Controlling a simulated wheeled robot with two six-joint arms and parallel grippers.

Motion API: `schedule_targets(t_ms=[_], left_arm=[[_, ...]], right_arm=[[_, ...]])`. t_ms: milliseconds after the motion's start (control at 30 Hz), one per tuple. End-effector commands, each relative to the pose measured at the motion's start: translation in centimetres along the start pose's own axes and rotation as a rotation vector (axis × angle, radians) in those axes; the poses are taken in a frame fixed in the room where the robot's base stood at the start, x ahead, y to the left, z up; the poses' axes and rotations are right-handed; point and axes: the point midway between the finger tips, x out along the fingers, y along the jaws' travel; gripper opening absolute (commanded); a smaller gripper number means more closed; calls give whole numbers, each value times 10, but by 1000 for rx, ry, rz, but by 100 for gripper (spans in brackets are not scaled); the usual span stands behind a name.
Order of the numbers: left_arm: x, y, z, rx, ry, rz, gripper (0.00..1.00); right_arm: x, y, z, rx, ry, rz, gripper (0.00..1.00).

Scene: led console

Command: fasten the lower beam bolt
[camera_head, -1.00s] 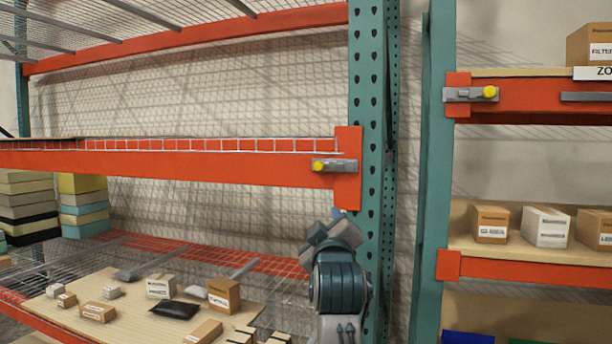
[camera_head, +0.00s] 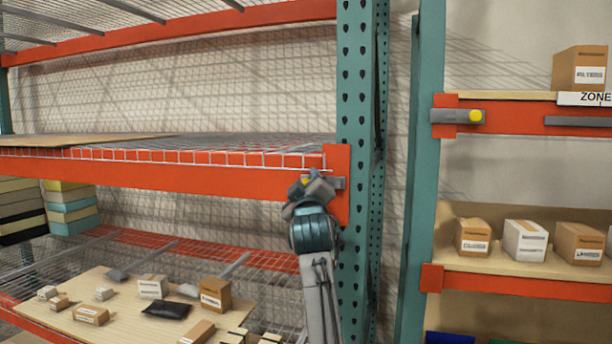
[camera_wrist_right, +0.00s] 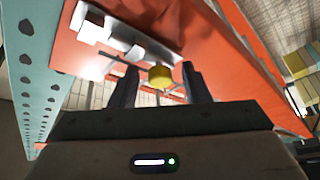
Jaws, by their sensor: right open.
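A yellow bolt head (camera_wrist_right: 160,77) sits at a grey latch plate (camera_wrist_right: 122,37) on the orange beam end in the right wrist view. In the head view the latch plate (camera_head: 340,183) shows only at its right end. The bolt there is mostly hidden behind my right gripper (camera_head: 311,186), with a small bit of yellow showing. In the right wrist view the two dark fingers of my right gripper (camera_wrist_right: 160,88) stand apart, one on each side of the yellow bolt, with gaps visible. Whether they touch it cannot be told. My left gripper is not in view.
A teal perforated upright (camera_head: 360,150) stands just right of the latch. Boxes and a black pouch (camera_head: 167,310) lie on the wooden board below left. The space in front of the mesh is open.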

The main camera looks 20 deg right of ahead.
Motion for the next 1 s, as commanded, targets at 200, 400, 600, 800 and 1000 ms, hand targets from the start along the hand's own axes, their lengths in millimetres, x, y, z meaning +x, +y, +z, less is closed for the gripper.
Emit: schedule_targets(t_ms=[200, 400, 600, 800, 1000], left_arm=[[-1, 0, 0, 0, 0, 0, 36], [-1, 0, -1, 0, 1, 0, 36], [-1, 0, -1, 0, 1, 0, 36], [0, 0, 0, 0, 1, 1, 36], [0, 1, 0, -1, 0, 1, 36]], right_arm=[[3, 0, 0, 0, 1, 0, 43], [3, 0, 0, 0, 0, 0, 23], [3, 0, 0, 0, 1, 1, 0], [-2, 11, 10, 0, 1, 5, 0], [-7, 22, 18, 0, 2, 4, 0]])
